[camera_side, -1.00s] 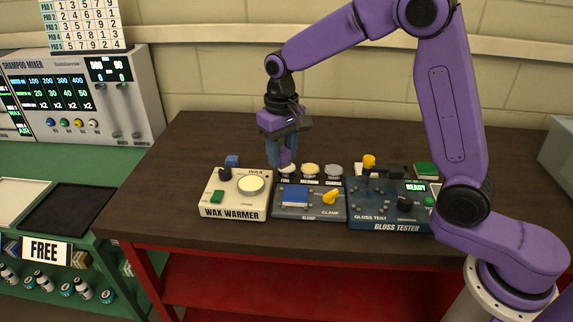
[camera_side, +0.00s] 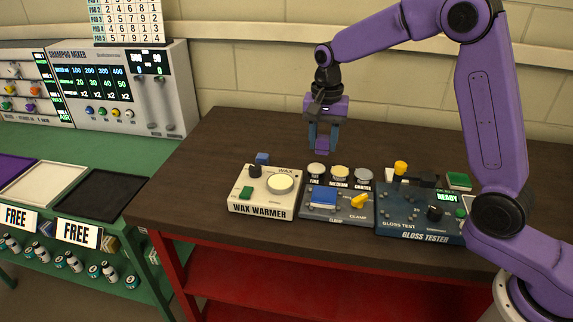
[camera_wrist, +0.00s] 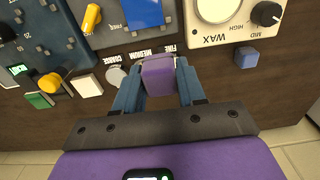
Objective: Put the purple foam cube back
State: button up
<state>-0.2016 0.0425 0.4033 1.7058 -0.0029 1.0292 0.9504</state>
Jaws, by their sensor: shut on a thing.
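The purple foam cube (camera_side: 322,147) is between the blue fingertips of my gripper (camera_side: 322,137). My gripper is shut on it and holds it above the dark bench, just behind the round FINE pad (camera_side: 316,170). In the wrist view the purple cube (camera_wrist: 158,76) fills the gap between the fingers (camera_wrist: 158,88) and hides part of the pad row behind it. A blue cube (camera_side: 262,158) sits on the bench behind the wax warmer (camera_side: 262,195).
The MEDIUM (camera_side: 340,173) and COARSE (camera_side: 364,177) pads, the clamp unit (camera_side: 337,205) and the gloss tester (camera_side: 420,213) stand close by. A yellow-topped piece (camera_side: 400,168) rises at the tester. A black tray (camera_side: 98,195) and a white tray (camera_side: 45,185) lie left. The bench behind the wax warmer is mostly clear.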

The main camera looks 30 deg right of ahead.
jog(key=w+f, duration=0.3)
jog(key=w, duration=0.1)
jog(key=w+a+f, duration=0.1)
jog(key=w+f, duration=0.2)
jog(key=w, duration=0.1)
jog(key=w+a+f, duration=0.1)
jog(key=w+f, duration=0.2)
jog(key=w, duration=0.1)
jog(key=shift+w+a+f, duration=0.1)
jog(key=shift+w+f, duration=0.1)
jog(key=shift+f, duration=1.5)
jog(key=shift+f, duration=0.15)
jog(key=o, duration=1)
